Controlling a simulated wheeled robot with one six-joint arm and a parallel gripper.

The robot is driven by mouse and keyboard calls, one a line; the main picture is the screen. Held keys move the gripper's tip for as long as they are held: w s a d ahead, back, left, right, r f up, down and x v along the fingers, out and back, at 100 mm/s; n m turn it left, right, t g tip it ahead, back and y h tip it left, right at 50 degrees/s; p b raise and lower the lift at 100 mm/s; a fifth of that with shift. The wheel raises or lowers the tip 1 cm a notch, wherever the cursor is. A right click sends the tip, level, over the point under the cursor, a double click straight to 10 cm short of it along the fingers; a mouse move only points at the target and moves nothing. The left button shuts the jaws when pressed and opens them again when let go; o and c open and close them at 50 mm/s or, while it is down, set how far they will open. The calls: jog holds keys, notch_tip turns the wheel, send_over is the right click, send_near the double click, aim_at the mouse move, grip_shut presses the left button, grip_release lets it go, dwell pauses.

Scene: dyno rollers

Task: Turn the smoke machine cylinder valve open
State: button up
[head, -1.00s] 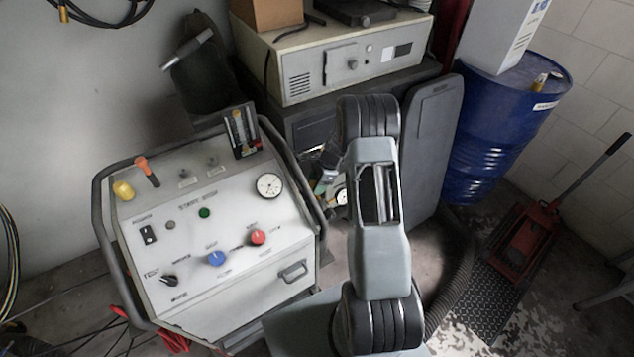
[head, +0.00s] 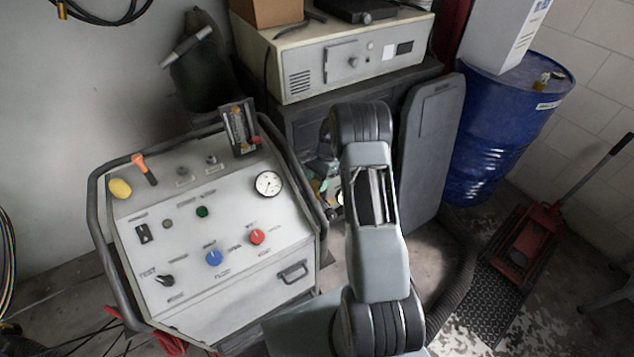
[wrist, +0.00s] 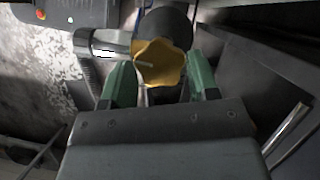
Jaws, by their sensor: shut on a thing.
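The yellow, lobed cylinder valve handwheel (wrist: 160,62) shows in the wrist view, with a pale line on its face. My gripper (wrist: 160,82) has a green finger on each side of the handwheel and is shut on it. A silver fitting (wrist: 100,43) sticks out to the left of the handwheel. A dark rounded body (wrist: 168,22) lies behind it. In the head view my arm hides most of the place where the gripper is, and the valve itself cannot be made out there.
A smoke machine panel (head: 185,235) with knobs, a gauge and a tubular frame stands left of my arm. A beige box unit (head: 300,75) sits on a dark cabinet behind. A blue drum (head: 490,135) and a red floor jack (head: 515,245) are at the right.

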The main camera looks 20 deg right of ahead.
jog(key=shift+w+n, duration=0.1)
jog(key=shift+n, duration=0.4)
dwell(0.3)
jog(key=o, duration=0.9)
jog(key=v, duration=1.4)
jog(key=shift+w+a+b, duration=0.25)
jog(key=shift+b, duration=0.05)
